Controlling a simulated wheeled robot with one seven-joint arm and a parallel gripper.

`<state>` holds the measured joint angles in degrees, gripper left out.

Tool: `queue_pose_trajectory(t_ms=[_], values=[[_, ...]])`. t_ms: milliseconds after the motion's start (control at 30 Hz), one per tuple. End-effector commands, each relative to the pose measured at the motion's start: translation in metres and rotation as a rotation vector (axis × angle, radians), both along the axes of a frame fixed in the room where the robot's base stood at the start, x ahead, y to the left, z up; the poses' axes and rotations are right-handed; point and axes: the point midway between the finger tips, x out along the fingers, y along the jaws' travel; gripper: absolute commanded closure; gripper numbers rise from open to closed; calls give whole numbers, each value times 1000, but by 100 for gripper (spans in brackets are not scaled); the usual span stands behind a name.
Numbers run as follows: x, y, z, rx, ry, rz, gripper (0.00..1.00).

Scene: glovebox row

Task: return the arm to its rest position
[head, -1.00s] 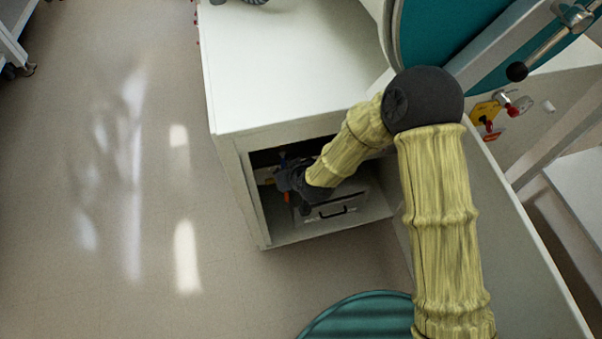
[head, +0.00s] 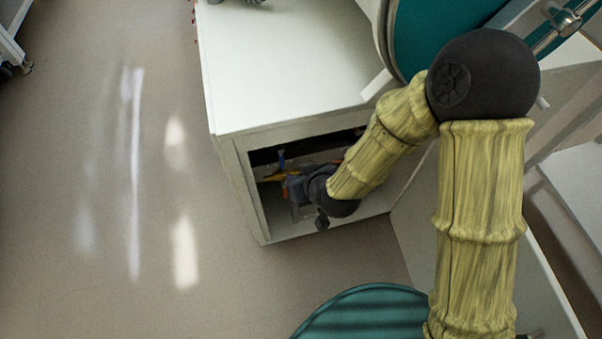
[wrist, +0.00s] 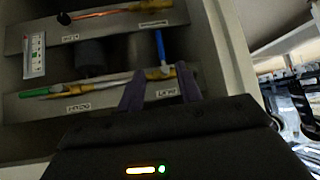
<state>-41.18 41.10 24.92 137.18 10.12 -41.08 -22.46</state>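My arm, in a yellow ribbed sleeve with a black elbow, reaches down to an open cabinet under the white bench in the head view. My gripper (head: 293,187) is at the cabinet's opening, partly hidden by my own wrist. In the wrist view, the two dark purple fingers of my gripper (wrist: 161,84) stand apart with a gap between them. I see nothing clearly held in the gap; a labelled ledge and a yellow-and-white tool (wrist: 158,73) show behind it.
The cabinet (head: 250,190) surrounds my gripper with its side walls and top. Inside are labelled ledges (wrist: 25,104), a blue stick (wrist: 160,47), a dark cylinder (wrist: 90,57) and a copper-coloured tool (wrist: 105,12). A teal round seat (head: 365,312) stands below.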

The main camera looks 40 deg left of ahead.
Motion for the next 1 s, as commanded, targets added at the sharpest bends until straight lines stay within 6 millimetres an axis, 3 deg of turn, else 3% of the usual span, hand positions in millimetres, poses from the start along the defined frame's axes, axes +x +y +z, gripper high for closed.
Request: queue_pose_trajectory(t_ms=[567,667,767,867,1000], values=[[0,0,0,-1,0,-1,65],[9,-6,3,-8,1,-18,65],[30,-27,10,-37,13,-69,65],[62,-64,21,-84,37,-158,65],[103,-138,41,-163,95,-331,65]])
